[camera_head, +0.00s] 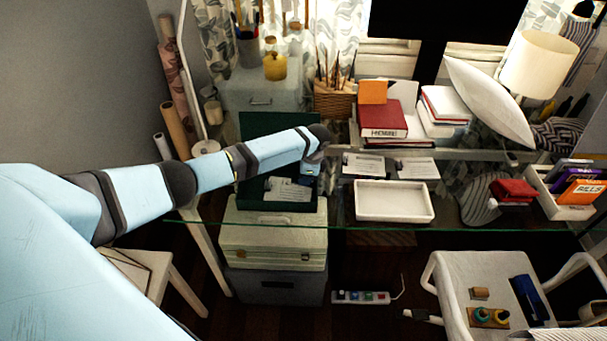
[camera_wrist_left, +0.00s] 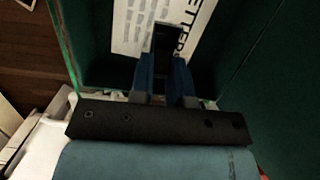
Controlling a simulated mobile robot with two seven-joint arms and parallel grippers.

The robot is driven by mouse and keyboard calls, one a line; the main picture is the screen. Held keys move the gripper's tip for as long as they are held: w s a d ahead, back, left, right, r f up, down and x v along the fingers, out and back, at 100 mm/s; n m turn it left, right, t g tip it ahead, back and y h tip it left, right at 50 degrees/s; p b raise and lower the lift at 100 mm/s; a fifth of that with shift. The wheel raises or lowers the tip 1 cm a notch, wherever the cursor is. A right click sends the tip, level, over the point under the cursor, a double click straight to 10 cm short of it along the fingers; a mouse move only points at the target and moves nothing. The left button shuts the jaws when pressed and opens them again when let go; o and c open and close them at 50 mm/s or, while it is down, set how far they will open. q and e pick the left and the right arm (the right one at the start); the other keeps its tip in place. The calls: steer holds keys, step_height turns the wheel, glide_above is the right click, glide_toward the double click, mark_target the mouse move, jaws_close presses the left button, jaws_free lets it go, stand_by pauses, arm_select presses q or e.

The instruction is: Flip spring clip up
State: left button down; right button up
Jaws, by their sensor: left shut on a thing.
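A dark green open case (camera_head: 253,191) lies on the glass table, its lid (camera_head: 262,124) raised at the back. White printed papers (camera_head: 285,192) lie inside it, and a sheet with large letters (camera_wrist_left: 135,28) fills the top of the left wrist view. My left gripper (camera_head: 308,180) points down at the right side of the case. In the left wrist view its blue fingers (camera_wrist_left: 168,72) are closed on a narrow black piece, the spring clip (camera_wrist_left: 168,38), over the sheet. The clip's gripped end is hidden between the fingers. My right gripper is not in view.
A white tray (camera_head: 394,215) and cards (camera_head: 416,168) lie to the right. A box of books (camera_head: 583,211) stands at the far right. The glass table's front edge is just before the case.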

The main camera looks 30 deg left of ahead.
arm_select(q)
steer(key=shift+d+r, duration=0.1)
stand_by(0.5)
steer(key=c, duration=1.1)
jaws_free()
steer(key=d+r, duration=0.1)
steer(key=r, duration=0.3)
steer(key=w+r, duration=0.1)
steer(key=r, duration=0.4)
steer(key=d+r, duration=0.1)
steer(key=r, duration=0.3)
steer(key=shift+w+d+r+b, duration=0.2)
steer(key=shift+w+d+b, duration=0.15)
steer(key=shift+b, duration=0.05)
